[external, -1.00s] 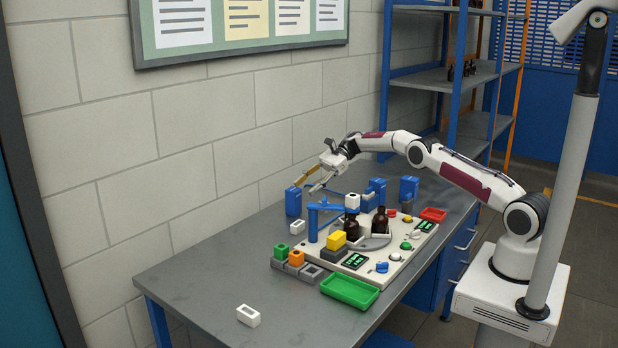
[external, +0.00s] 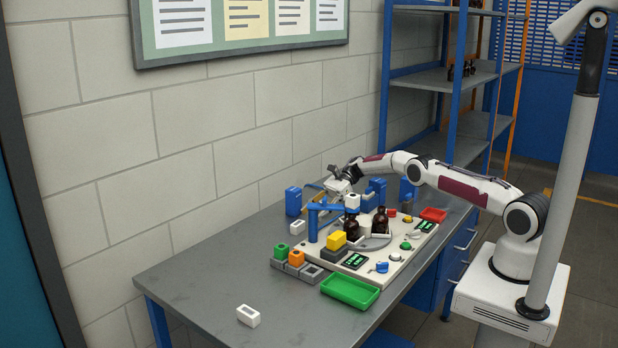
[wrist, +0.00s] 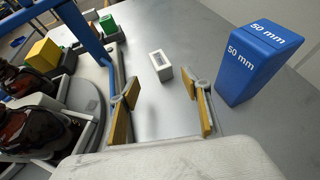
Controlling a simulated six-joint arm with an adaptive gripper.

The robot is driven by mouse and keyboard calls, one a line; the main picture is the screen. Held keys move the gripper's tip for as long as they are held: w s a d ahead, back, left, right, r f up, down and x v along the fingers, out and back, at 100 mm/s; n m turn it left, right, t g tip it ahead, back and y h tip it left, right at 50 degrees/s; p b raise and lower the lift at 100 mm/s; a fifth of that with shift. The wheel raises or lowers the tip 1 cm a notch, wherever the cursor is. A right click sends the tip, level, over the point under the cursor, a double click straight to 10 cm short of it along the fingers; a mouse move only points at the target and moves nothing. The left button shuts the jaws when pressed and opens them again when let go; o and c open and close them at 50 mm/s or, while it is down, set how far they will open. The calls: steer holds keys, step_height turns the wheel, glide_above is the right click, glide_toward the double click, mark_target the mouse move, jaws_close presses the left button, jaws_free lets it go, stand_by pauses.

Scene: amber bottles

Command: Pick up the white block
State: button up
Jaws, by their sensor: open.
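A white block (external: 297,227) with a dark recess in its top lies on the grey table near the wall; in the wrist view this white block (wrist: 161,66) lies just beyond the fingertips, roughly centred between them. My gripper (external: 316,194) is above the table behind it, near the blue arm of the station. In the wrist view my gripper (wrist: 161,88) is open, its yellow-padded fingers apart with nothing between them. A second white block (external: 248,315) lies at the table's front. Another white piece (external: 352,201) sits on the station.
A tall blue block marked 50 mm (wrist: 250,62) stands close to my right finger. The blue station arm (wrist: 86,32) is close to the left finger. Amber bottles (external: 380,220) stand on the station. A green tray (external: 350,291) lies in front.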

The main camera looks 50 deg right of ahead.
mark_target(301, 221)
steer(key=shift+x, duration=0.9)
steer(key=shift+w+r+x, duration=0.1)
steer(key=shift+r+x, duration=0.1)
steer(key=shift+x, duration=1.1)
steer(key=shift+w+r+x, duration=0.1)
steer(key=shift+r+x, duration=0.1)
steer(key=shift+x, duration=1.1)
steer(key=shift+a, duration=0.15)
jaws_close()
